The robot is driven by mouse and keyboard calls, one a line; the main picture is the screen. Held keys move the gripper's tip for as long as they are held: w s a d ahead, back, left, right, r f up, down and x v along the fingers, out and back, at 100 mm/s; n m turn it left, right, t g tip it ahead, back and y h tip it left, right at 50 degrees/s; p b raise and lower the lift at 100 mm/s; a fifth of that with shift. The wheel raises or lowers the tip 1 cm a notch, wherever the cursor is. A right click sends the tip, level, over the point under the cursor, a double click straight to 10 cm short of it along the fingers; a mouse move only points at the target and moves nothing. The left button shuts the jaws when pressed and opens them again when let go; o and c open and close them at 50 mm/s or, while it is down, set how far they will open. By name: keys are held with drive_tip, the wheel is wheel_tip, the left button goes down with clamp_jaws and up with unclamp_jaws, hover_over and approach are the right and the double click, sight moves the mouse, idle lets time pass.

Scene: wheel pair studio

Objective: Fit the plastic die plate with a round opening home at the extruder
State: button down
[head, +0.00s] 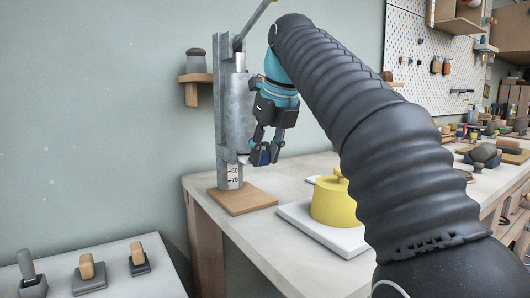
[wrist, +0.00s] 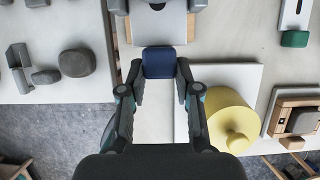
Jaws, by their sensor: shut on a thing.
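The extruder (head: 237,120) is a grey metal upright with a barrel, a lever on top and a scale marked on its lower part. My gripper (head: 264,149) is beside its lower end, at the right. In the wrist view my gripper (wrist: 159,70) is shut on a dark blue piece (wrist: 158,61), which I take to be the die plate or its grip. The blue piece (head: 261,157) also shows in the head view, close to the barrel. The round opening is not visible. I cannot tell whether the piece touches the extruder.
A wooden board (head: 240,203) lies at the extruder's foot. A yellow lidded pot (head: 333,207) stands on a white slab (head: 298,215) to the right. A separate table (head: 120,283) at lower left bears several small tools. A jar (head: 196,61) sits on a wall shelf.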

drive_tip(key=c, duration=0.7)
unclamp_jaws()
drive_tip(key=shift+r, duration=0.1)
drive_tip(key=shift+v, duration=2.4)
drive_tip(key=shift+s+d, duration=1.1)
drive_tip(key=shift+s, duration=0.6)
drive_tip(key=shift+s+d, duration=1.15)
drive_tip(key=shift+s, duration=0.5)
drive_tip(key=shift+s+d, duration=1.1)
drive_tip(key=shift+s, duration=0.6)
